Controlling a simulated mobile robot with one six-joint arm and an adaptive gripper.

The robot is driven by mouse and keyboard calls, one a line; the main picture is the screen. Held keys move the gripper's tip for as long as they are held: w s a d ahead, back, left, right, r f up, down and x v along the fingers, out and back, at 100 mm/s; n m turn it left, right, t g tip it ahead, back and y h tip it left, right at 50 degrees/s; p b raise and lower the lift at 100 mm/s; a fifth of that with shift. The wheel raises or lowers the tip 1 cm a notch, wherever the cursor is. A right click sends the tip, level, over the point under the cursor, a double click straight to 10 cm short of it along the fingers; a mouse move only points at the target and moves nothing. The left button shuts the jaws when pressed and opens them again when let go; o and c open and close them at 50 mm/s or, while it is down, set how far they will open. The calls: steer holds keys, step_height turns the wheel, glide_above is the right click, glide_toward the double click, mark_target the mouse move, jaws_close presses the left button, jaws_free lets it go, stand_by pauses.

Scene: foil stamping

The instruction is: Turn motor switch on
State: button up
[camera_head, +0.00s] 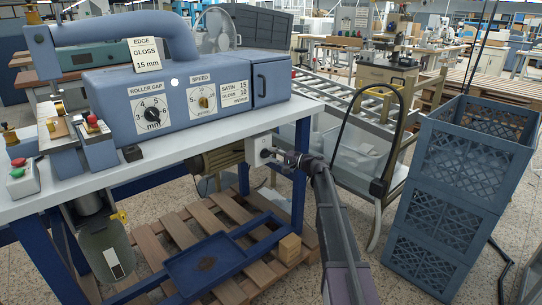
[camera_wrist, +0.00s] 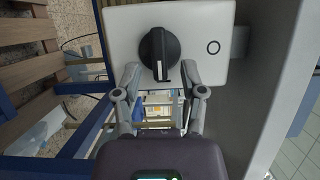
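The motor switch is a pale box (camera_wrist: 205,22) with a round black rotary knob (camera_wrist: 158,52), mounted under the front edge of the bench. In the wrist view the knob's raised bar runs up and down the picture, and a circle mark sits on the plate to its right. The switch box also shows in the head view (camera_head: 257,150). My gripper (camera_wrist: 160,76) is open, one finger on each side of the knob's lower part. I cannot tell whether the fingers touch it. In the head view my gripper (camera_head: 281,158) is close in front of the switch, hiding part of it.
A blue stamping machine (camera_head: 185,95) with speed and roller gap dials stands on the white bench (camera_head: 265,125). A red and green button box (camera_head: 22,178) sits at its left end. A wooden pallet (camera_head: 205,225) lies below. Blue crates (camera_head: 445,210) are stacked at right.

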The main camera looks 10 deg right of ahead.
steer(key=v, duration=1)
steer(key=shift+s+d, duration=0.25)
steer(key=s+a+f+n+g+h, duration=0.5)
steer(key=s+a+f+g, duration=0.2)
steer(key=s+a+f, duration=0.75)
steer(key=s+d+f+n+g+h, duration=0.15)
steer(key=s+h, duration=0.35)
steer(key=s, duration=0.5)
steer(key=s+d+f+n+g+h, duration=0.15)
steer(key=s+h, duration=0.25)
steer(key=s, duration=0.7)
step_height(320, 180, up, 32)
steer(key=p, duration=3.2)
steer(key=shift+w+a+f+g+p, duration=0.25)
steer(key=shift+w+a+g+p, duration=0.05)
steer(key=shift+a+g+p, duration=0.1)
